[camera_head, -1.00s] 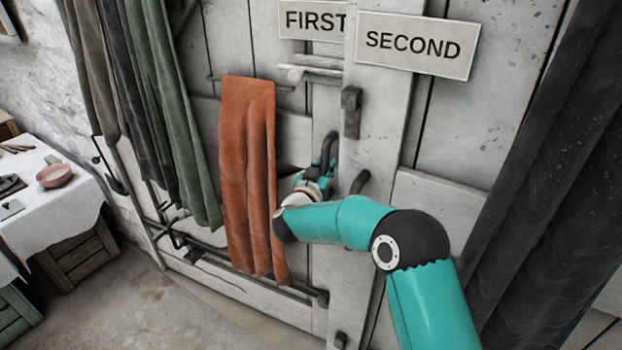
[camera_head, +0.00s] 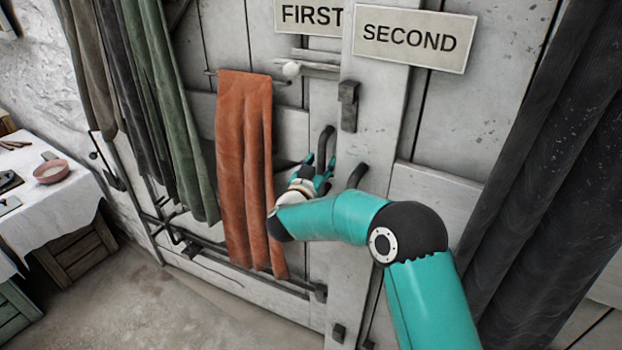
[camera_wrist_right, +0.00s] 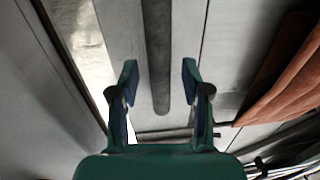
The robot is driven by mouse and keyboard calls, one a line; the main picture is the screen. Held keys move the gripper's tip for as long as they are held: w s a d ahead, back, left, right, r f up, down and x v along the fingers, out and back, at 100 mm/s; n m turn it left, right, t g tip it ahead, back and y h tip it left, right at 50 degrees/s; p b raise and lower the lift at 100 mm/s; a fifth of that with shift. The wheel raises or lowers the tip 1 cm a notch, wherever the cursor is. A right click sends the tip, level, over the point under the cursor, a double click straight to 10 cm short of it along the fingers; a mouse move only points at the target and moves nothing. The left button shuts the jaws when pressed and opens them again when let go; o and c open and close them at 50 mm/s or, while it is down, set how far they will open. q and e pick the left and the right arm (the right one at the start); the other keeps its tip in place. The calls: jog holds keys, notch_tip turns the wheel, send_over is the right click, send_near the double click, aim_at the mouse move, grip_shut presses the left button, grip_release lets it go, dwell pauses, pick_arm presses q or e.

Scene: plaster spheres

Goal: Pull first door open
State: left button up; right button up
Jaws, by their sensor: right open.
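The first door (camera_head: 228,55) is a pale wooden door under the FIRST sign (camera_head: 308,16), and no clear opening shows at its edge. Its dark upright handle (camera_head: 325,146) is near the door's right edge. My right gripper (camera_head: 321,165) is at this handle, with its fingers spread. In the right wrist view the open fingers (camera_wrist_right: 159,70) stand either side of the dark handle bar (camera_wrist_right: 158,55), with gaps on both sides. My left gripper is not in view.
The SECOND sign (camera_head: 413,38) and a second dark handle (camera_head: 357,174) are just to the right. An orange cloth (camera_head: 245,170) hangs left of my gripper. Dark curtains (camera_head: 545,165) hang at the right. A table with a white cloth (camera_head: 62,205) stands at the left.

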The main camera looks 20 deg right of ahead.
jog(key=v, duration=1)
jog(key=shift+s+a, duration=0.15)
jog(key=shift+s, duration=0.05)
